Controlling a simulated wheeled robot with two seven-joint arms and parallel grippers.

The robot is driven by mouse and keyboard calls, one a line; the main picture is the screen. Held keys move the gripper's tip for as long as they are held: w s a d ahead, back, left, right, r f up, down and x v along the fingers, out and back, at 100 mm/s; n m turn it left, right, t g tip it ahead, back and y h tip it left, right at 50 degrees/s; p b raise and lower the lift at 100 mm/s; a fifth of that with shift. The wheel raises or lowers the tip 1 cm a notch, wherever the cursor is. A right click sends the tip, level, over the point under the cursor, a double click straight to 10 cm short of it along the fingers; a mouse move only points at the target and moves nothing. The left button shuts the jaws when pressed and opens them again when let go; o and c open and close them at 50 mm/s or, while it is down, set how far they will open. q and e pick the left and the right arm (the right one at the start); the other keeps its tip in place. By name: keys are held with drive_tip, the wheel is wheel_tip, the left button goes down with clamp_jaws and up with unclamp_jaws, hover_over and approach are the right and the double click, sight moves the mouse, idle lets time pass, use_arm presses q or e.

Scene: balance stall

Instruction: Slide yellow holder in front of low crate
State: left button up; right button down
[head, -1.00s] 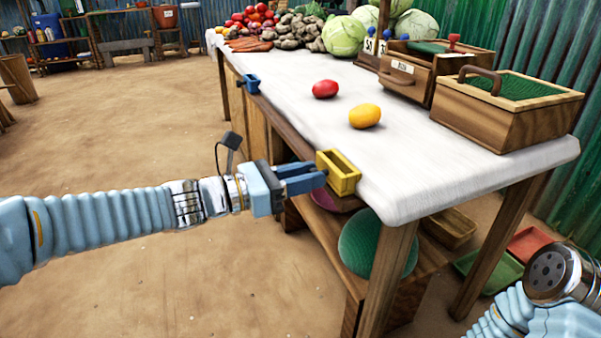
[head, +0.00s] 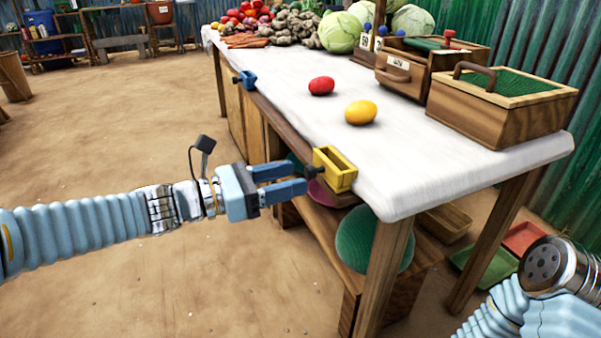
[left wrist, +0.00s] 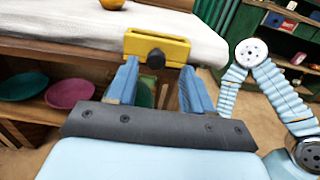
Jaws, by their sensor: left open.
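The yellow holder (head: 335,170) is a small open box with a dark knob, sitting on the table's long edge near the close corner. It also shows in the left wrist view (left wrist: 158,46), straight ahead of the fingers. My left gripper (head: 298,178) is open and empty, its fingertips just short of the holder's knob. A low wooden crate (head: 492,115) with a dark handle and green top stands on the table at the right, across the white cloth from the holder. My right arm shows at the lower right, but its gripper is not in view.
A blue holder (head: 245,80) sits farther along the same table edge. A red item (head: 321,86) and a yellow item (head: 361,112) lie on the white cloth (head: 420,175). A taller wooden box (head: 410,70) stands behind the crate. A green round thing (head: 365,240) is on the shelf below.

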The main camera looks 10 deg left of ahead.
use_arm(q)
drive_tip(key=p+v, duration=0.1)
drive_tip(key=v, duration=0.9)
drive_tip(key=shift+s+a, duration=0.1)
drive_tip(key=shift+s, duration=0.05)
wheel_tip(320, 180, down, 26)
drive_tip(key=d+m+g+y+p, duration=0.3)
drive_tip(key=m+g+y+p, duration=0.3)
drive_tip(key=m+g+y, duration=0.15)
drive_tip(key=s+d+f+m+g+y+p, duration=0.1)
drive_tip(key=s+d+f+m+p, duration=0.1)
drive_tip(key=f+m, duration=0.5)
drive_tip(key=s+d+f+m+y+p, duration=0.2)
drive_tip(key=s+d+f+m, duration=0.2)
drive_tip(key=s+f+m, duration=0.2)
wheel_tip(320, 180, down, 2)
drive_tip(key=shift+f+m+g+p, duration=0.25)
drive_tip(key=shift+m+g+p, duration=0.1)
drive_tip(key=shift+m, duration=0.9)
